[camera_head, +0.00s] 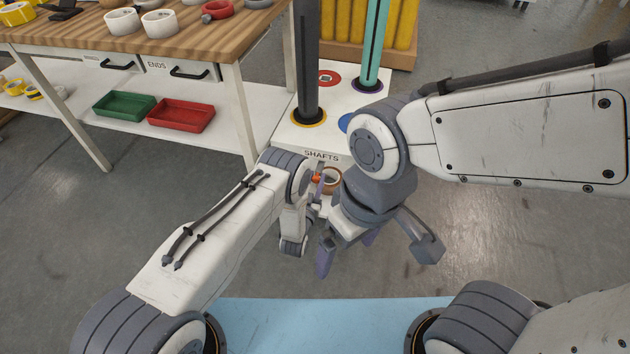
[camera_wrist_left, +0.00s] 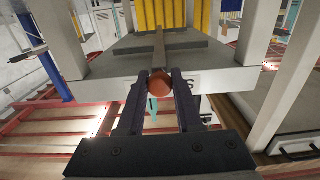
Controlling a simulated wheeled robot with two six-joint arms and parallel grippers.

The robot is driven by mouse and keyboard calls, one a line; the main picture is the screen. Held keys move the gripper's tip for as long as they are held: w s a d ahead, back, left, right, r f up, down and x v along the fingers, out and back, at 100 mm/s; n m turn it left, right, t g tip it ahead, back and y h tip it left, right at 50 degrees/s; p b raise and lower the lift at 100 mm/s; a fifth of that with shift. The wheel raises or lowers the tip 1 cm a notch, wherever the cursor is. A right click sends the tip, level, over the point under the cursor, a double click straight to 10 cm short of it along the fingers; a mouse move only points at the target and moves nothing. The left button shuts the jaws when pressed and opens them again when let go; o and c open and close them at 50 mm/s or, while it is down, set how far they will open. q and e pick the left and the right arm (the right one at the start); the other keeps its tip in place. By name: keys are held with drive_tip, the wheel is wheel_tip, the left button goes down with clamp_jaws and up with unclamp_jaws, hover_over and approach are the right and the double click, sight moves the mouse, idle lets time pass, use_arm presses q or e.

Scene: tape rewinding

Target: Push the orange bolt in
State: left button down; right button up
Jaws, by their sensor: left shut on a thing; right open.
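The orange bolt (camera_wrist_left: 160,84) shows in the left wrist view as a round orange-brown end in front of a long narrow bar, at the front of a light board. My left gripper (camera_wrist_left: 159,100) is shut on it, with one dark finger on each side. In the head view a small orange part of the bolt (camera_head: 316,178) shows beside my left gripper (camera_head: 318,188), below the SHAFTS label; most is hidden by my arms. My right gripper (camera_head: 347,256) is open and empty, lower and to the right, pointing down.
The white SHAFTS stand (camera_head: 290,138) carries a dark shaft (camera_head: 306,60) and a teal shaft (camera_head: 374,45). A tan ring (camera_head: 331,181) lies right beside my left gripper. A wooden workbench (camera_head: 200,38) with tape rolls stands at left. Open floor lies at right.

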sight(318, 173)
use_arm(q)
drive_tip(key=b+x, duration=0.1)
drive_tip(key=x, duration=0.1)
drive_tip(key=shift+w+d+f, duration=0.1)
drive_tip(key=shift+w+f, duration=0.05)
drive_tip(key=shift+w, duration=0.35)
drive_tip(key=c, duration=0.6)
unclamp_jaws()
drive_tip(key=shift+d, duration=0.1)
drive_tip(key=shift+s, duration=0.1)
drive_tip(key=shift+s+a, duration=0.2)
drive_tip(key=shift+s, duration=0.2)
drive_tip(key=p+v, duration=0.3)
drive_tip(key=v, duration=0.6)
drive_tip(key=shift+s, duration=0.2)
